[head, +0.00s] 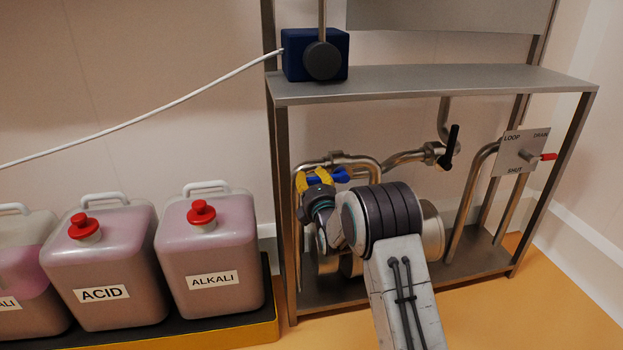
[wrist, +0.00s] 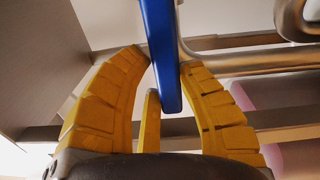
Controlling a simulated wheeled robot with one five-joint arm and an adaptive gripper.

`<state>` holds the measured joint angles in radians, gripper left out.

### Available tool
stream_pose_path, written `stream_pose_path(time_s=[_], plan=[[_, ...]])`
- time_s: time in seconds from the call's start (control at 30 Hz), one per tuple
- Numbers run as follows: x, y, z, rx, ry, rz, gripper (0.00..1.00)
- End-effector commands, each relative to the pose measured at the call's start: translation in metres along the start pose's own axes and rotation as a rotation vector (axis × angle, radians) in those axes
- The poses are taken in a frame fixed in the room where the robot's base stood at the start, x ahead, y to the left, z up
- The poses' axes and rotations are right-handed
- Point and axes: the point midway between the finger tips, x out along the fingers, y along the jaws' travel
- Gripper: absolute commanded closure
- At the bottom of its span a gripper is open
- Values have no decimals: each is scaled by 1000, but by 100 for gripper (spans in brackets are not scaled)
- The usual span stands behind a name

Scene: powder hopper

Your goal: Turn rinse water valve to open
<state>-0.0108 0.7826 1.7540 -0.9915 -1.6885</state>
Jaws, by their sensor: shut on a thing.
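A blue valve lever (head: 342,174) sits on the steel pipework inside the frame, at the left, and its far end sticks out to the right of my gripper (head: 316,180). I see no label on it. In the wrist view the blue lever (wrist: 160,45) runs down from the top edge between the yellow fingers of my gripper (wrist: 166,72). The fingers are shut on the lever from both sides. In the head view my wrist and arm hide the valve body and some of the pipe below.
A black-handled valve (head: 451,148) stands on a pipe to the right. A plate (head: 520,150) marked LOOP, DRAIN and SHUT carries a red-tipped handle. A steel shelf (head: 430,84) lies above. ACID (head: 103,265) and ALKALI (head: 207,255) canisters stand at left.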

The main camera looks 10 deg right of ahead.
Motion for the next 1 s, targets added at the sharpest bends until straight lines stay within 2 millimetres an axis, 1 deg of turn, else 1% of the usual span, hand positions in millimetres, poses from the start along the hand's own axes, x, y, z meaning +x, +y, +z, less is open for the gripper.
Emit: stream_pose_path(time_s=[0.03, 0.2, 0.3, 0.53, 0.67, 0.77, 0.87, 1.0], plan=[[-3, -19, -3, -8, 6, -44, 64], [-3, -19, -4, -7, 8, -44, 49], [-3, -19, -5, -6, 9, -43, 42], [-3, -19, -6, -6, 10, -43, 42], [-7, -18, -6, -6, 11, -43, 42], [-14, -17, -5, -6, 10, -41, 42], [-25, -17, -4, -5, 8, -41, 42], [-45, -14, -2, -4, 5, -35, 42]])
